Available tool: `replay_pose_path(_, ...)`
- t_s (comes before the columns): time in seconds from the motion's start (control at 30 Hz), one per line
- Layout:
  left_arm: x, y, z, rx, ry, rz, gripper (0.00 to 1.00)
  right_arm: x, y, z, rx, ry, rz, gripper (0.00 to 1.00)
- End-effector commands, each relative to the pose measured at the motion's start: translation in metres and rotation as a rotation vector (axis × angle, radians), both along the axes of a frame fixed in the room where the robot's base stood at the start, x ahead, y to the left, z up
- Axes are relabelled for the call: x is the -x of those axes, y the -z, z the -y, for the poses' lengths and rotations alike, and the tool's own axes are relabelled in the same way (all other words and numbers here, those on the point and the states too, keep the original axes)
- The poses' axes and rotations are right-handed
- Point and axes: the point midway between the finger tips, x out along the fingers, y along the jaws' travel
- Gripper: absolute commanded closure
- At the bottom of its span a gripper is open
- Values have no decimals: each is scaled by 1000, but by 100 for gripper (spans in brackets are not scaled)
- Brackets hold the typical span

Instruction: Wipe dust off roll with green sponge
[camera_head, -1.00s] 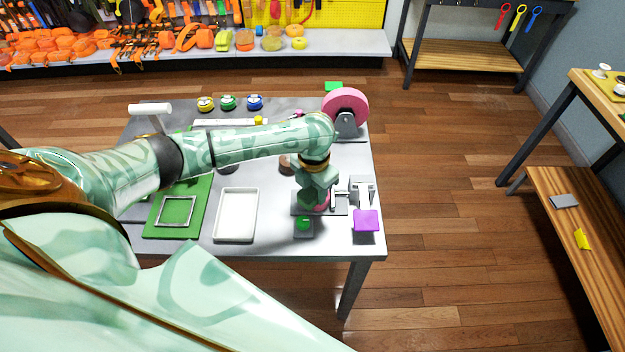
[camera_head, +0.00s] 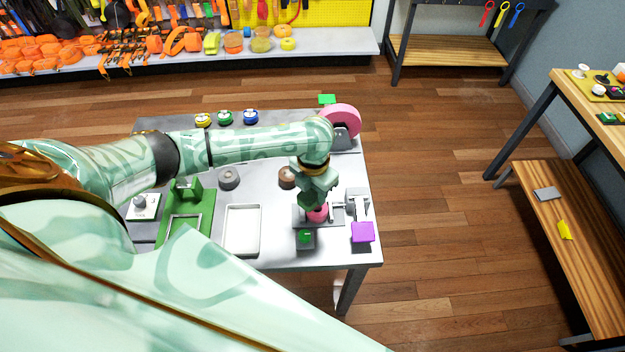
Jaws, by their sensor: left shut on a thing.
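My left arm reaches across the grey table from the left. My left gripper (camera_head: 311,203) points down over a small pink roll (camera_head: 318,214) in a grey fixture near the table's right front. It is shut on a dark green piece, which looks like the green sponge (camera_head: 306,199). The piece is mostly hidden by the fingers, and I cannot tell whether it touches the roll. A larger pink roll (camera_head: 342,119) stands at the far right, partly behind my arm. No dust can be made out at this size. My right gripper is not in view.
A white tray (camera_head: 242,230) and green board (camera_head: 203,210) lie left.

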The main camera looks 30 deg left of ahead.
Motion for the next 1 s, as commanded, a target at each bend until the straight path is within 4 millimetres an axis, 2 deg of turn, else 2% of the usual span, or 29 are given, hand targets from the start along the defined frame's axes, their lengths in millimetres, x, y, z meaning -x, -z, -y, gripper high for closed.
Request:
replay_pose_path(0.1, 3, -11, 2, -1, -4, 0, 79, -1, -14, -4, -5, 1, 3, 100)
replay_pose_path(0.27, 5, -16, 4, -1, -7, 0, 79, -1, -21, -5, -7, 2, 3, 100)
replay_pose_path(0.83, 6, -15, 5, -1, -10, 0, 79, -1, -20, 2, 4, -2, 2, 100)
replay_pose_path(1.0, 0, -20, 9, 0, -150, 4, 79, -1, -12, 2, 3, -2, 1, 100)
